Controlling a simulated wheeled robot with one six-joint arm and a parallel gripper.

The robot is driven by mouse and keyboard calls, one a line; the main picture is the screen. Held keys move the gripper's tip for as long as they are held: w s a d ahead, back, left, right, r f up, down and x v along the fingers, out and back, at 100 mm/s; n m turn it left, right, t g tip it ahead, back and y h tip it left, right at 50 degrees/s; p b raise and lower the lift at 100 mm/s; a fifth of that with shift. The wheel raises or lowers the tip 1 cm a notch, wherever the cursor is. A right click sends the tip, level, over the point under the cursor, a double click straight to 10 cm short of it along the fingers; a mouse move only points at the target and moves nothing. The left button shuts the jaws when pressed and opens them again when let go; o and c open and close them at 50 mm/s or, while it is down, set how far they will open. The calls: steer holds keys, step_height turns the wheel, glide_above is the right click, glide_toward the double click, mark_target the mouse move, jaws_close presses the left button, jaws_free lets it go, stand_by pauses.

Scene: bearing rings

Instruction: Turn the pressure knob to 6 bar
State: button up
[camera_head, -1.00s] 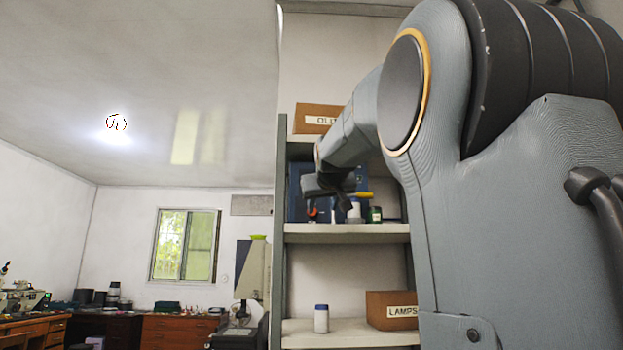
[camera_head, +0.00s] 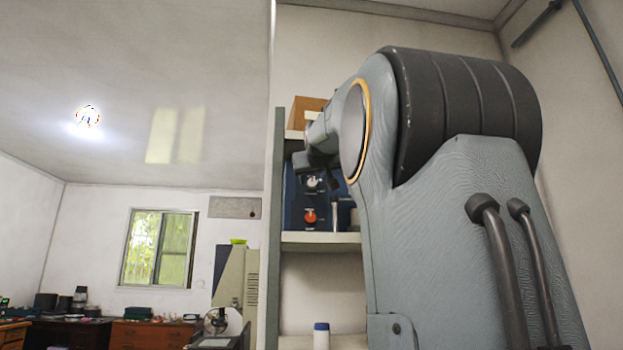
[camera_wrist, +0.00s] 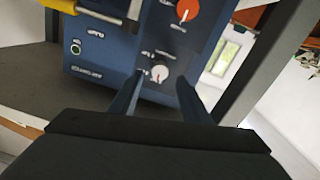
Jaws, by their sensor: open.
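A dark blue unit (camera_head: 293,205) stands on a shelf. Its front has a pale knob (camera_head: 312,183) above a red knob (camera_head: 310,217). The wrist view shows the panel the other way up, with the red knob (camera_wrist: 188,10) at the top and the pale knob (camera_wrist: 159,73) below it. The panel lettering is too blurred to read, so I cannot tell which is the pressure knob. My gripper (camera_wrist: 160,82) is open and empty. Its fingertips appear on either side of the pale knob; I cannot tell the remaining gap. In the head view my gripper (camera_head: 316,162) is just above that knob.
The shelf board (camera_head: 318,241) runs under the unit, with a grey upright (camera_head: 272,200) at its left. A cardboard box (camera_head: 305,110) sits above. A white bottle (camera_head: 321,336) with a blue cap stands below. A yellow-handled thing (camera_wrist: 60,5) shows in the wrist view.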

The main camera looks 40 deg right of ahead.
mark_target(312, 182)
steer(key=shift+p+x, duration=0.75)
steer(key=shift+x, duration=1.35)
steer(key=c, duration=1)
